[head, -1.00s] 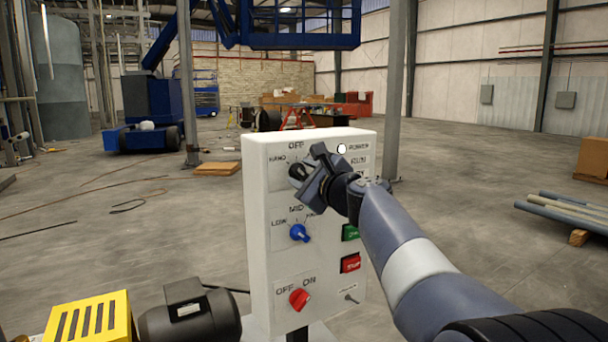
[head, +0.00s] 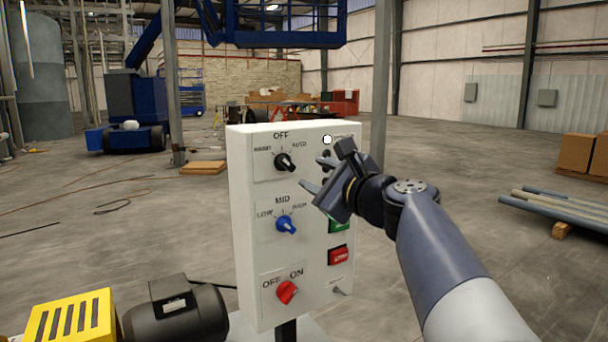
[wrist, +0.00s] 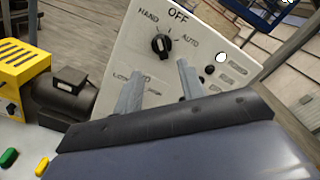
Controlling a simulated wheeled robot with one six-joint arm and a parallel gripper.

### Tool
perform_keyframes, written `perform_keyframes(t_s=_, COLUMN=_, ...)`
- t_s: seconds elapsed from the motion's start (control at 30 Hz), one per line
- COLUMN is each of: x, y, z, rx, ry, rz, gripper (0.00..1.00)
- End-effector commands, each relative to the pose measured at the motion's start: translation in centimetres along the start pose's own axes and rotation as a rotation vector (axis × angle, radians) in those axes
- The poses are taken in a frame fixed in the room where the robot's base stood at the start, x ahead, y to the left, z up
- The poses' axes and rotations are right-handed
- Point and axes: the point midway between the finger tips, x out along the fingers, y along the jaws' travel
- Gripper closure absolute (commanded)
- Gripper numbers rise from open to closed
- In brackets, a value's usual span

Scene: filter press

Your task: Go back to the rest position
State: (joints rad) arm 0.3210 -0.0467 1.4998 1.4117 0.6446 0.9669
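My gripper (head: 324,175) is in front of the right side of the white control panel (head: 243,240), apart from the black knob. In the wrist view its two fingers (wrist: 158,88) stand apart with nothing between them. The black HAND-OFF-AUTO knob (head: 285,162) is at the top of the panel; in the wrist view the black knob (wrist: 161,45) shows beyond the fingers, its white mark near OFF or tilted slightly; I cannot tell exactly. The blue LOW-MID-HIGH knob (head: 286,225) and the red OFF-ON knob (head: 288,292) are below it.
A green button (head: 339,226), partly hidden by my gripper, and a red button (head: 338,256) are on the panel's right. A black motor (head: 178,312) and a yellow slotted guard (head: 72,322) stand lower left. The floor between is open.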

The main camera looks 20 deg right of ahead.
Motion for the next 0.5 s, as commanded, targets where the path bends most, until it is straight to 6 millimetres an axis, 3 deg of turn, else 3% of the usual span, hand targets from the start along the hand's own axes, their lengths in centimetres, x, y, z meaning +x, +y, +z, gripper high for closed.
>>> perform_keyframes(t_s=0.37, x=-0.07, y=-0.01, z=0.02, rx=0.001, ry=0.000, rz=0.000, gripper=0.62)
perform_keyframes(t_s=0.5, x=0.80, y=-0.02, z=0.03, rx=0.001, ry=-0.001, rz=0.002, gripper=0.62)
